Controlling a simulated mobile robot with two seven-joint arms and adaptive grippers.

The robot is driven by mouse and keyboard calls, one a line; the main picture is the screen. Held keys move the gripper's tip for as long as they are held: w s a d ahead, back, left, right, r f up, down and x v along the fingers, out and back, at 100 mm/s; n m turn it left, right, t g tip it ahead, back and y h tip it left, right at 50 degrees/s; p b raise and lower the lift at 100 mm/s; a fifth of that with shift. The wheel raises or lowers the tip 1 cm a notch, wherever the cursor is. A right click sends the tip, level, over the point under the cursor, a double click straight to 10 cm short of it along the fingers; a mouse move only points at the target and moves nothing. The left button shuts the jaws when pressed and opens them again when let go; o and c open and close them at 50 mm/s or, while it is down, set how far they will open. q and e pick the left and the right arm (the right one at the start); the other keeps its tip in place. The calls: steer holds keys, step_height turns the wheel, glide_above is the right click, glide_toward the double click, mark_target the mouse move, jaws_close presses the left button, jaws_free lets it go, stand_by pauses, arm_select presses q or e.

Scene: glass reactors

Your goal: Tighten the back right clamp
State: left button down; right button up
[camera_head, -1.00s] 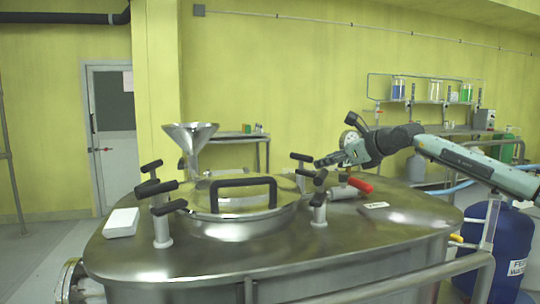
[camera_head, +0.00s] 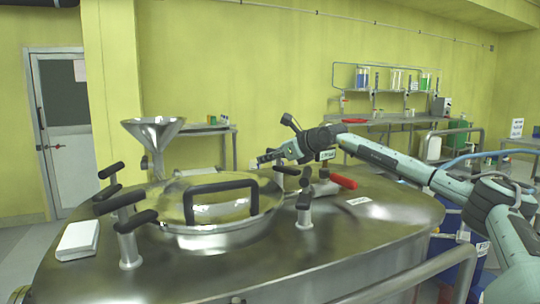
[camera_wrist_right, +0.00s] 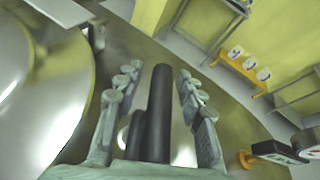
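The back right clamp (camera_head: 287,171) stands at the far right edge of the round hatch lid (camera_head: 215,228) on the steel reactor top. My right gripper (camera_head: 265,158) is at this clamp's upper end and hides part of it. In the right wrist view, the gripper (camera_wrist_right: 160,90) is open, with a black bar-shaped handle (camera_wrist_right: 158,110) between its fingers. Gaps show on both sides of the handle, so the fingers do not appear to press on it. My left gripper is not in view.
Other black-handled clamps stand at the front right (camera_head: 304,205), front left (camera_head: 128,240) and back left (camera_head: 110,178). A red-handled valve (camera_head: 343,181) is close under my right arm. A steel funnel (camera_head: 153,130) rises behind the lid. A white box (camera_head: 78,240) lies at left.

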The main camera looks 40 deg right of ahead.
steer(key=shift+w, duration=0.15)
jaws_close()
stand_by(0.4)
